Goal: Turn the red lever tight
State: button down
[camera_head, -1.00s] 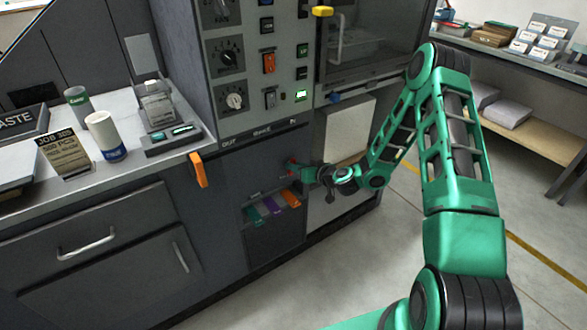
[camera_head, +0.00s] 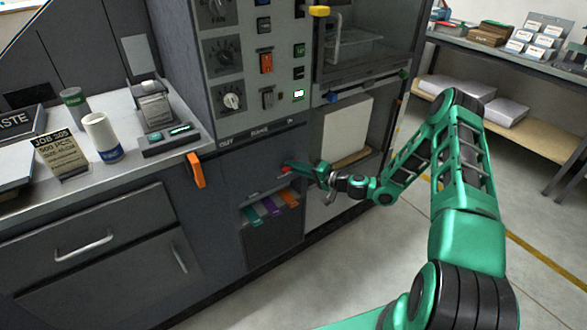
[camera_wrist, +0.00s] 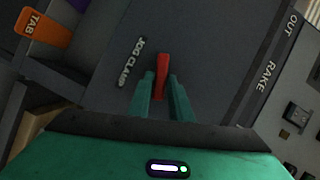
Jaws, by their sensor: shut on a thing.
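The red lever (camera_wrist: 162,72) sits on the dark machine panel, beside the raised words "JOG CLAMP" (camera_wrist: 132,62). In the wrist view it stands between the two green fingers of my gripper (camera_wrist: 160,82), which are closed around it. The gripper reaches in from the right, low on the machine front. The lever's near end is partly hidden between the fingers.
Orange, purple and green tabs (camera_head: 270,208) stick out just below the lever. An orange handle (camera_head: 195,171) juts out to the left. A pale panel (camera_head: 346,130) is to the right. The floor (camera_head: 380,270) in front is clear.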

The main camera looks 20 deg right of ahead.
jog(key=shift+d+f+m+t+y, duration=0.15)
jog(key=shift+f+m+t+y, duration=0.15)
jog(key=shift+m, duration=0.6)
jog(key=shift+d+f+m+t+y, duration=0.2)
jog(key=shift+m+y, duration=0.1)
jog(key=shift+m, duration=0.6)
jog(key=shift+a, duration=0.1)
jog(key=c, duration=1.7)
grip_release()
jog(key=shift+r, duration=0.1)
jog(key=shift+a, duration=0.1)
jog(key=v, duration=1)
jog(key=shift+s+d, duration=0.25)
jog(key=shift+d, duration=0.1)
